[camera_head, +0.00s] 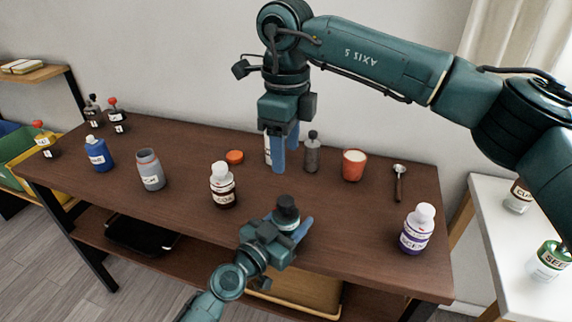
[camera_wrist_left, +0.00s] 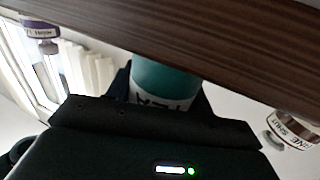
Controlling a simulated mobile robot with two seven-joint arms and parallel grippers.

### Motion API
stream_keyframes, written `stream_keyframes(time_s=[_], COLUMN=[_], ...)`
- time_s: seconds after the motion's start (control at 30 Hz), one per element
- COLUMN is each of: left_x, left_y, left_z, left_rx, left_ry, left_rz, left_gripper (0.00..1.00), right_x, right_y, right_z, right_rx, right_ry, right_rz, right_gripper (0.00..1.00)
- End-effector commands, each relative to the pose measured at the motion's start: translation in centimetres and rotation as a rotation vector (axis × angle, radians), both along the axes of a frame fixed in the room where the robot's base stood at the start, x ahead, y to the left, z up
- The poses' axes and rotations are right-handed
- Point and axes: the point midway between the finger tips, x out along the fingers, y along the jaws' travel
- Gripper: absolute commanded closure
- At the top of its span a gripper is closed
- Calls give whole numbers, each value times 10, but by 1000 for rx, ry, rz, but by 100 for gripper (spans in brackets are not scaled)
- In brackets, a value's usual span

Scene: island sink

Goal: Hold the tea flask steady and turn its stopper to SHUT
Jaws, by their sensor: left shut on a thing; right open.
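The tea flask is a teal container with a black stopper (camera_head: 287,206), standing upright near the table's front edge. In the left wrist view its teal body (camera_wrist_left: 166,78) shows a white label reading TEA, upside down in the picture. My left gripper (camera_head: 290,226) is shut on the flask's body from the front, with one blue finger seen along its right side. My right gripper (camera_head: 285,150) is open and empty, pointing down behind the flask and apart from the stopper. Any mark showing the stopper's turn is too small to read.
A white bottle (camera_head: 267,148) is partly hidden behind my right gripper, with a grey bottle (camera_head: 312,154) beside it. An orange lid (camera_head: 235,156), brown bottle (camera_head: 223,188), red cup (camera_head: 354,166), spoon (camera_head: 398,183) and purple-labelled bottle (camera_head: 415,232) stand or lie around on the brown table (camera_head: 340,225).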

Motion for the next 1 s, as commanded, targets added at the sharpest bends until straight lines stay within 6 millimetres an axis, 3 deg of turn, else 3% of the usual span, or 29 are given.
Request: stream_keyframes(time_s=[0.37, 0.4, 0.6, 0.7, 1.0], left_x=[0, 0, 0, 0, -5], left_y=[0, 0, 0, 0, 4], left_z=[-1, -1, 0, 0, -1], left_rx=[1, 1, 1, 1, 1], left_ry=[1, 1, 1, 1, 1], left_rz=[-1, -1, 0, 0, 0], left_gripper=[74, 45, 29, 23, 23], right_x=[0, 0, 0, 0, 0], right_y=[0, 0, 0, 0, 0], right_z=[8, 8, 7, 7, 7], right_rx=[1, 1, 1, 1, 1], right_ry=[0, 0, 0, 0, 0], right_rz=[0, 0, 0, 0, 0], right_gripper=[46, 46, 46, 46, 46])
